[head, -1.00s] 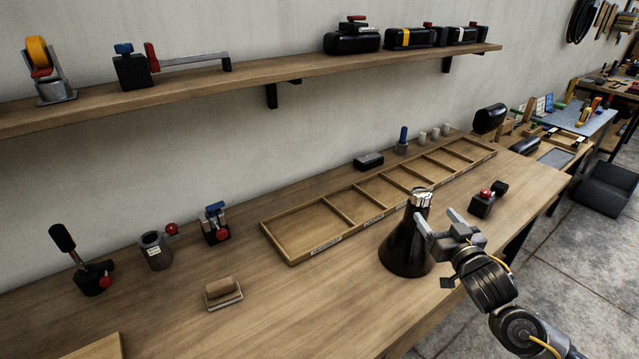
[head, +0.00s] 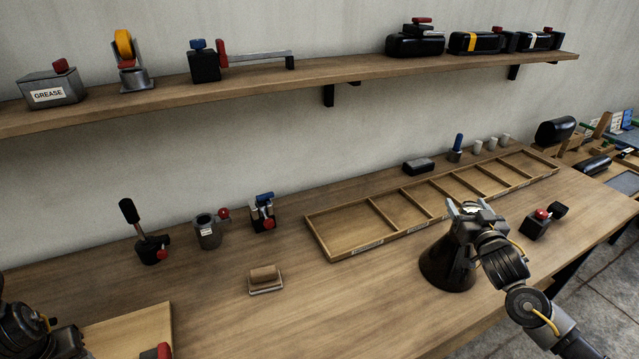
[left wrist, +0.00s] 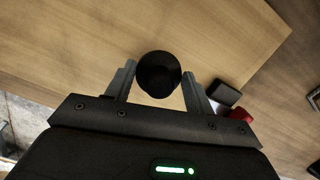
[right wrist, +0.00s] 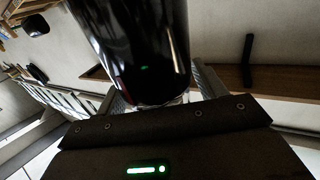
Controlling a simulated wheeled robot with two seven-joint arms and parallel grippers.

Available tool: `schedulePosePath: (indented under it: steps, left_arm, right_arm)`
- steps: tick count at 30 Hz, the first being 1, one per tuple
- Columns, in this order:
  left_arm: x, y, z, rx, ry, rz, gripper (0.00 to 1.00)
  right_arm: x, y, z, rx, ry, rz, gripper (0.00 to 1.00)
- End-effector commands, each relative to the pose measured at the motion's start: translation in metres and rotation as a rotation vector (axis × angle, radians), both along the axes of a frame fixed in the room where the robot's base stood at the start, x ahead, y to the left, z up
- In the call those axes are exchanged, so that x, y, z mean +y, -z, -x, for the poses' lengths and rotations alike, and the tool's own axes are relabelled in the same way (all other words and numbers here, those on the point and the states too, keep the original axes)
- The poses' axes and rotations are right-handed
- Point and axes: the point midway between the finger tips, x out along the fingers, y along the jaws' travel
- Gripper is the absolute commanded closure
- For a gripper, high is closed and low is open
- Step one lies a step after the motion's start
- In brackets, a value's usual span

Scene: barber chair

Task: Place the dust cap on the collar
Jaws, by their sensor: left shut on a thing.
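My left gripper (left wrist: 160,72) is shut on a round black piece (left wrist: 158,76), which looks like the dust cap, above the light wooden board. In the head view only part of my left arm shows at the lower left, and the cap cannot be made out. A glossy black cone (head: 446,262) stands upright on the bench at the right. Its bright metal top, which looks like the collar (head: 470,209), is mostly hidden by my right gripper (head: 469,206). The right fingers are apart, on either side of the cone's top; contact cannot be told.
A long divided wooden tray (head: 318,240) lies behind the cone. A block on a small plate (head: 265,279), a lever device (head: 150,247), a metal cup (head: 207,232) and a clamp (head: 263,212) stand left of it. A red-knobbed box (head: 537,222) stands right. The middle front bench is clear.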

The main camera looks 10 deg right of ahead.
Motion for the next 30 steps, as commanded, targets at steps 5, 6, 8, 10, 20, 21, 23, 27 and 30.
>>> schedulePosePath:
  steps: [5,6,8,10,20,21,23,27,30]
  left_arm:
    - [-0.0001,-0.0001,-0.0002,0.000,0.000,0.000,0.69]
    - [-0.0001,-0.0001,-0.0002,0.000,0.000,0.000,0.69]
    - [-0.0001,-0.0001,-0.0002,0.000,0.000,0.000,0.69]
    - [-0.0001,0.0000,-0.0001,0.000,0.000,0.000,0.69]
    - [-0.0001,-0.0050,-0.0001,0.000,0.000,0.000,0.69]
    - [0.0000,-0.0056,-0.0001,0.000,0.000,0.000,0.69]
    - [-0.0001,-0.0063,-0.0001,0.000,0.000,0.000,0.69]
    - [-0.0001,-0.0059,-0.0001,0.000,0.000,0.000,0.69]
    - [-0.0001,-0.0059,-0.0001,0.000,0.000,0.000,0.69]
  right_arm:
    - [-0.0001,0.0000,0.0002,0.000,0.000,0.000,0.52]
    - [-0.0001,0.0000,0.0002,0.000,0.000,0.000,0.58]
    - [-0.0002,0.0000,0.0002,0.000,0.000,0.000,0.65]
    - [-0.0002,0.0000,0.0003,0.000,0.000,0.000,0.75]
    - [-0.0007,-0.0013,0.0000,-0.004,0.127,-0.008,0.75]
    - [-0.0014,-0.0016,0.0001,-0.005,0.149,-0.007,0.75]
    - [-0.0023,-0.0014,0.0003,-0.005,0.176,-0.004,0.75]
    - [-0.0041,-0.0011,0.0008,-0.003,0.192,0.002,0.75]
    - [-0.0039,-0.0012,0.0008,-0.004,0.191,0.002,0.75]
